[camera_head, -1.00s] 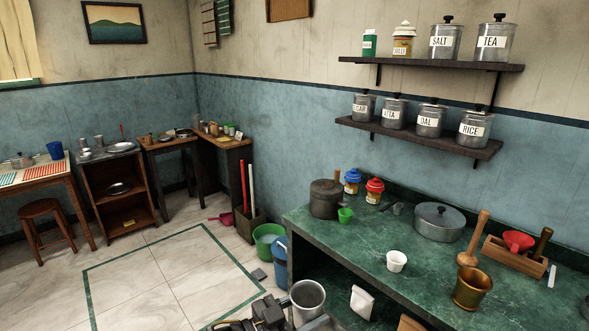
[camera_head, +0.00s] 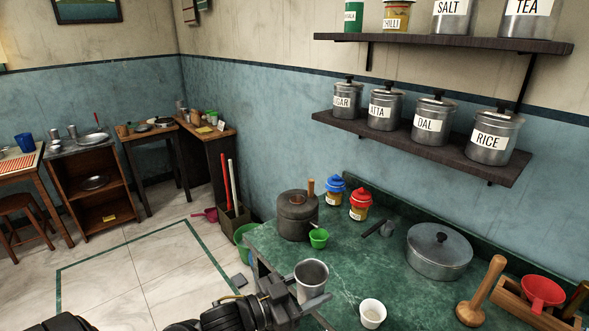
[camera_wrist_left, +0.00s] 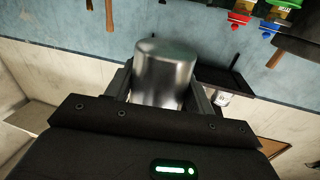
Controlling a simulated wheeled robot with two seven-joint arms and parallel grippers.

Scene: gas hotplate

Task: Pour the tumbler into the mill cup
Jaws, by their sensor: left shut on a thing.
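The metal tumbler (camera_head: 311,287) is upright in my left gripper (camera_head: 308,300), near the counter's front left edge. In the left wrist view the tumbler (camera_wrist_left: 165,70) sits between the two fingers, which are closed on its sides. Its contents cannot be made out. A small green cup (camera_head: 318,239) stands on the counter beside a dark round mill (camera_head: 297,216) with an upright wooden handle, beyond the tumbler. A white cup (camera_head: 373,313) stands nearer, right of the tumbler. No label shows which cup is the mill cup. My right gripper is out of view.
The green counter (camera_head: 350,262) has clear room between the green and white cups. Blue-lidded (camera_head: 335,190) and red-lidded (camera_head: 360,205) jars stand behind. A lidded pot (camera_head: 439,252) and a wooden pestle (camera_head: 482,292) are at right. Shelves (camera_head: 425,146) hang above.

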